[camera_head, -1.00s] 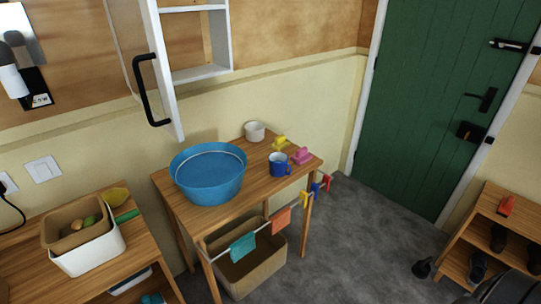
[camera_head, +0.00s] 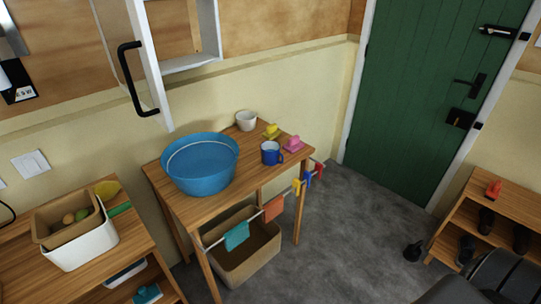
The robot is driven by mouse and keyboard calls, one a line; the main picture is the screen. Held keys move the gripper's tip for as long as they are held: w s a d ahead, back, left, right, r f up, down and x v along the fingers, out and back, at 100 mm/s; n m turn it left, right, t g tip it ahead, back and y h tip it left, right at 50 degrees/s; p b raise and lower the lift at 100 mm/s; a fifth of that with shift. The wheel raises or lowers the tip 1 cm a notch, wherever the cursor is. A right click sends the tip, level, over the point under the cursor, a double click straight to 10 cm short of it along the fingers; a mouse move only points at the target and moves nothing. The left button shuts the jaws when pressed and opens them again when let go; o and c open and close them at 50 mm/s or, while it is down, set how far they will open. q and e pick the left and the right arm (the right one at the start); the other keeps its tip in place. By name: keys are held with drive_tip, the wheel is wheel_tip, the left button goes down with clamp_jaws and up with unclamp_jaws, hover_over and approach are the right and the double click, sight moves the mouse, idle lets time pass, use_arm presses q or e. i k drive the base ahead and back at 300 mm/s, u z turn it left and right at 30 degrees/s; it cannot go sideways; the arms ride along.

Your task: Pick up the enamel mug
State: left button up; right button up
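The enamel mug (camera_head: 269,154) is blue with a pale inside and stands upright near the front right part of a wooden table (camera_head: 222,199). Its handle points right, towards a pink item (camera_head: 293,145). A large blue basin (camera_head: 201,166) stands to its left on the same table. A dark, rounded part at the bottom right corner looks like part of my own arm. Neither of my grippers shows in the view.
A white cup (camera_head: 246,120) and a yellow item (camera_head: 271,132) stand behind the mug. An open cabinet door with a black handle (camera_head: 132,80) hangs above the basin. A rail with cloths (camera_head: 237,235) runs along the table's front.

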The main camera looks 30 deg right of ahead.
sight(269, 150)
drive_tip(key=k, duration=0.65)
drive_tip(key=u, duration=0.6)
drive_tip(key=i, duration=1.5)
drive_tip(key=z, duration=0.75)
drive_tip(key=i, duration=0.4)
drive_tip(key=z, duration=0.25)
